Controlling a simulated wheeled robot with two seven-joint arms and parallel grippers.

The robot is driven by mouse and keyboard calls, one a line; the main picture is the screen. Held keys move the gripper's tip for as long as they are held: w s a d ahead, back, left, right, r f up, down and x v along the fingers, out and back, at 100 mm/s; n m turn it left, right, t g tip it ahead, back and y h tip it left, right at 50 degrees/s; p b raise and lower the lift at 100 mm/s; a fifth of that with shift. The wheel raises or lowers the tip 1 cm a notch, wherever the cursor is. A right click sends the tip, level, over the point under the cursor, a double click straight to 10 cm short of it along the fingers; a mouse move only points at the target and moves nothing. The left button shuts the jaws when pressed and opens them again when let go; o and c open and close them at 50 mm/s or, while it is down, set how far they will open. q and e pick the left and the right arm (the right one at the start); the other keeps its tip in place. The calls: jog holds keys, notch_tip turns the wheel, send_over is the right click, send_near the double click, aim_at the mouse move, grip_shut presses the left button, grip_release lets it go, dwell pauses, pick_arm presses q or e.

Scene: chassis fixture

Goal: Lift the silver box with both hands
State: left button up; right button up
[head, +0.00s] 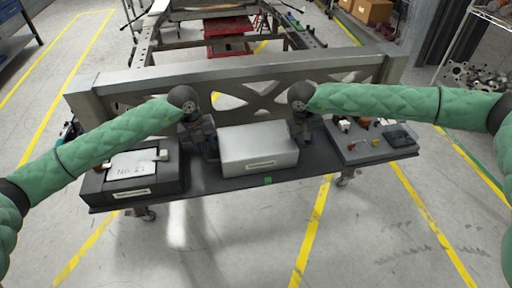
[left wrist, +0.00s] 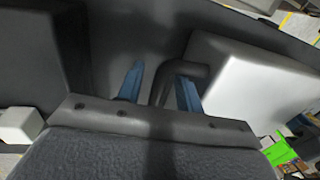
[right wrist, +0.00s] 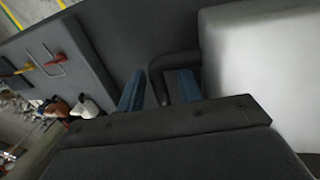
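The silver box (head: 258,152) sits on the dark shelf of the cart, between my two grippers. It also shows at the right of the left wrist view (left wrist: 245,80) and of the right wrist view (right wrist: 260,70). A dark bent handle (left wrist: 182,70) sticks out from its left side, and a matching handle (right wrist: 172,62) from its right side. My left gripper (left wrist: 160,85) is open, with its blue fingers apart on either side of the left handle. My right gripper (right wrist: 158,88) is open, with its fingers either side of the right handle. Contact with the handles is unclear.
A dark case (head: 133,186) with a white label stands left of the box. A dark tray (head: 372,150) with small tools lies to the right. A grey metal beam (head: 240,75) runs behind the shelf. The floor in front is clear.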

pick_arm(q)
grip_shut()
pick_arm(e)
grip_shut()
pick_arm(q)
jog(key=shift+r, duration=0.15)
pick_arm(e)
jog(key=shift+r, duration=0.1)
dwell(0.9)
